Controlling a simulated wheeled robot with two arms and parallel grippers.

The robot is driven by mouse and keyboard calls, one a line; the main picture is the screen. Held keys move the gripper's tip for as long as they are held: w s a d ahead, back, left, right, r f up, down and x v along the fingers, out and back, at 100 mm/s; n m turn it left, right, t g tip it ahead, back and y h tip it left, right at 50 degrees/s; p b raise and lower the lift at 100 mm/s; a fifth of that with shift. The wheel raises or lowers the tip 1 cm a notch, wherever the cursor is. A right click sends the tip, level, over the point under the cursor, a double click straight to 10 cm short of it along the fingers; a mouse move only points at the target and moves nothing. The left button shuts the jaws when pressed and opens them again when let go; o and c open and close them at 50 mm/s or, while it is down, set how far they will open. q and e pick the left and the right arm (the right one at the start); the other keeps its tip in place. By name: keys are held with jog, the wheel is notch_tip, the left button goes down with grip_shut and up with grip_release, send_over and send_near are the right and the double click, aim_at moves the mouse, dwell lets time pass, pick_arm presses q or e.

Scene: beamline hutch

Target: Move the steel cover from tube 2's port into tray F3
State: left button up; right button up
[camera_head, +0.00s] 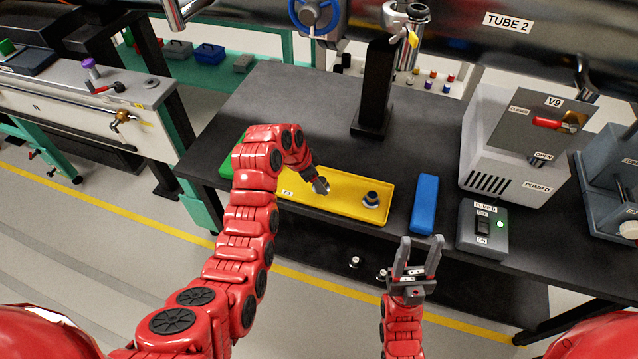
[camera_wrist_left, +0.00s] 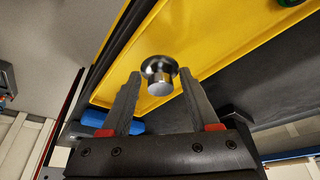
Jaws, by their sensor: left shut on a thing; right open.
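The steel cover (camera_wrist_left: 160,76) is a small shiny round piece, held between the two fingertips of my left gripper (camera_wrist_left: 158,84) in the left wrist view. In the head view my left gripper (camera_head: 320,186) is over the yellow tray F3 (camera_head: 300,200), with the cover a small metallic spot at its tip. The tray also fills much of the left wrist view (camera_wrist_left: 215,40). I cannot tell whether the cover touches the tray floor. My right gripper (camera_head: 415,255) is open and empty in front of the bench edge. Tube 2 (camera_head: 460,22) runs along the top.
A dark knob-like part with a pale ring (camera_head: 371,200) stands at the tray's right end. A green tray (camera_head: 227,166) is partly behind my left arm. A black post (camera_head: 375,90) stands behind.

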pick_arm(q)
jog(key=shift+w+d, duration=0.15)
jog(key=shift+w, duration=1.15)
jog(key=shift+f+p, duration=0.3)
jog(key=shift+p, duration=0.1)
notch_tip(320, 180, down, 2)
jog(key=shift+f+p, duration=0.15)
jog(key=shift+p, duration=0.25)
jog(key=shift+f, duration=0.35)
jog(key=shift+f, duration=0.25)
jog(key=o, duration=1.4)
jog(key=shift+r, duration=0.1)
